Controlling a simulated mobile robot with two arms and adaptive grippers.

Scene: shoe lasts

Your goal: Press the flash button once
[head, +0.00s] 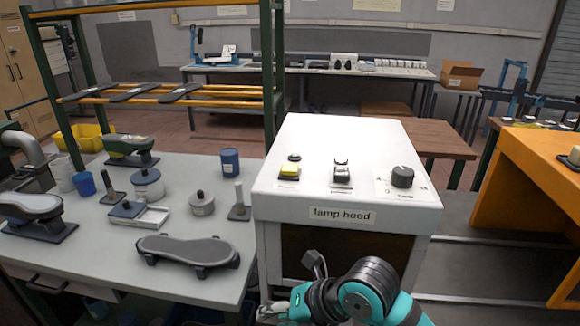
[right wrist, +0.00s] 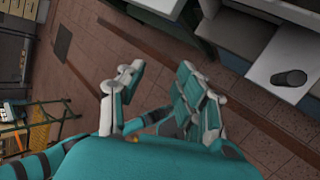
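The white lamp hood (head: 345,213) stands in the middle of the head view, with its name label on the front edge. The small labels are too blurred to tell which is the flash button. My right arm is low before the hood. My right gripper (right wrist: 160,68) is open and empty in the right wrist view, its fingers apart above the floor. My left gripper is out of view.
A grey bench (head: 205,274) left of the hood holds shoe lasts, pots and a black-topped last form (head: 188,250). A green-posted rack (head: 270,80) rises behind it. An orange cabinet (head: 535,185) stands at the right. The space above the hood's top is clear.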

